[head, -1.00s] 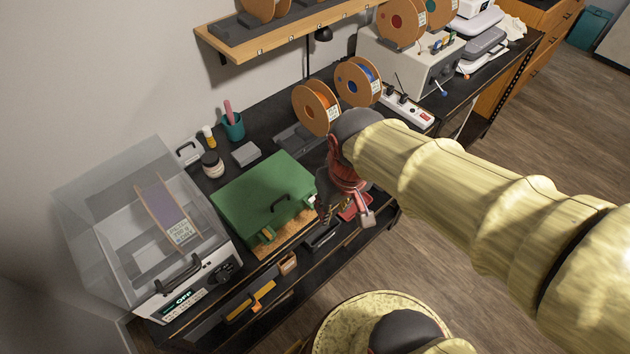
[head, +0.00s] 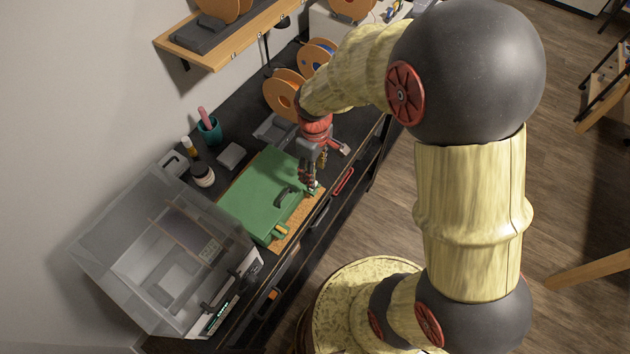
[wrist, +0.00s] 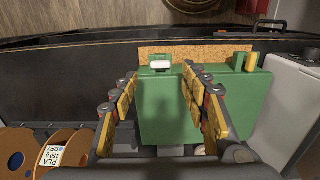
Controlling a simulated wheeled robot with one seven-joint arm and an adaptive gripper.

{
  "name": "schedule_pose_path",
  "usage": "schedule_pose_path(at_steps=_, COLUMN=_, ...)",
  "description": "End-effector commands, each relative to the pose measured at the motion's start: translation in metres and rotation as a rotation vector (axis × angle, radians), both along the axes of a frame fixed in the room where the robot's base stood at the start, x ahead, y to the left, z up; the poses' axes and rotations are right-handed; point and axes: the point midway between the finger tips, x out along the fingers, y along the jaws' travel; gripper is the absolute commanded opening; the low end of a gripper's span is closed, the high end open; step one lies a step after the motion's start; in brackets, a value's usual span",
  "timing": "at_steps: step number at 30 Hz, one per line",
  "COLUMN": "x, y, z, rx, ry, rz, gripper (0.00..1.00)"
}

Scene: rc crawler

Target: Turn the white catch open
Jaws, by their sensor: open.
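The green case (head: 262,192) lies shut on the cork mat (head: 303,213) on the dark bench. Its white catch (wrist: 160,65) is on the case's front edge, its white bar lying crosswise in the wrist view. In the head view the catch (head: 312,189) is partly hidden by my gripper. A yellow catch (head: 281,230) is at the other end of the same edge. My gripper (wrist: 159,72) is open and empty, its fingers pointing at that edge with the white catch between the fingertips in the picture. I cannot tell whether either finger touches it.
A clear-lidded dryer box (head: 150,270) stands left of the case. Orange and blue spools (head: 284,92) stand behind my gripper. A teal cup (head: 209,130) and a jar (head: 202,174) are at the back. Open floor lies beyond the bench's front edge.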

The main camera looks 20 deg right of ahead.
Motion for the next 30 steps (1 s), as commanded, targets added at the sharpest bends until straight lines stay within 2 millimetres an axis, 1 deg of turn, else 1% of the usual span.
schedule_pose_path(at_steps=6, x=-0.001, y=0.000, z=-0.034, rx=0.000, ry=0.005, rz=-0.001, gripper=0.45)
schedule_pose_path(at_steps=9, x=-0.001, y=0.000, z=-0.048, rx=0.001, ry=0.004, rz=-0.002, gripper=0.45)
schedule_pose_path(at_steps=13, x=-0.001, y=0.000, z=-0.062, rx=0.000, ry=0.004, rz=-0.002, gripper=0.45)
schedule_pose_path(at_steps=18, x=-0.001, y=0.000, z=-0.069, rx=0.000, ry=0.000, rz=-0.002, gripper=0.45)
schedule_pose_path(at_steps=25, x=-0.001, y=0.000, z=-0.070, rx=0.000, ry=0.000, rz=-0.003, gripper=0.45)
schedule_pose_path(at_steps=30, x=-0.001, y=0.000, z=-0.070, rx=0.000, ry=0.000, rz=-0.003, gripper=0.36)
